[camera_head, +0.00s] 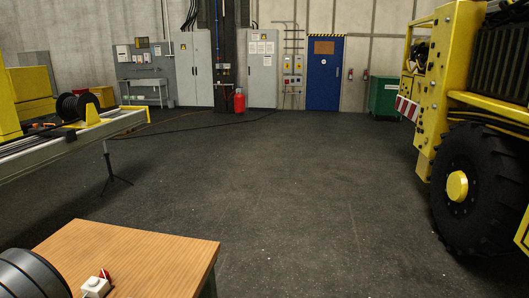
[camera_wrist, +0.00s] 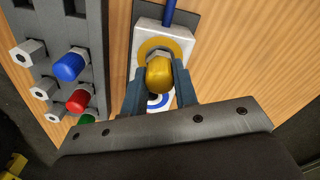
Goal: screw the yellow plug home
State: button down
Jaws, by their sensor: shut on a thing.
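In the wrist view the yellow plug (camera_wrist: 159,76) sits between the two fingers of my gripper (camera_wrist: 160,95). The gripper is shut on it. A yellow ring (camera_wrist: 180,47) shows around the plug's far side, on a pale metal block (camera_wrist: 149,29). The plug hides its own threads, so how deep it sits cannot be told. A blue and white round mark (camera_wrist: 157,101) shows on the block below the plug. In the head view neither my gripper nor the plug shows.
A grey rack (camera_wrist: 65,15) at left holds a blue plug (camera_wrist: 70,66), a red plug (camera_wrist: 79,100), a partly hidden green one (camera_wrist: 87,119) and several hex fittings. A wooden table (camera_head: 140,258) shows in the head view. Open floor (camera_head: 270,185) lies beyond, with a yellow vehicle (camera_head: 447,70) at right.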

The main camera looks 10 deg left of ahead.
jog(key=m, duration=1.1)
jog(key=shift+f+m, duration=0.1)
jog(key=shift+m, duration=0.3)
jog(key=c, duration=1.2)
grip_release()
jog(key=n, duration=1.2)
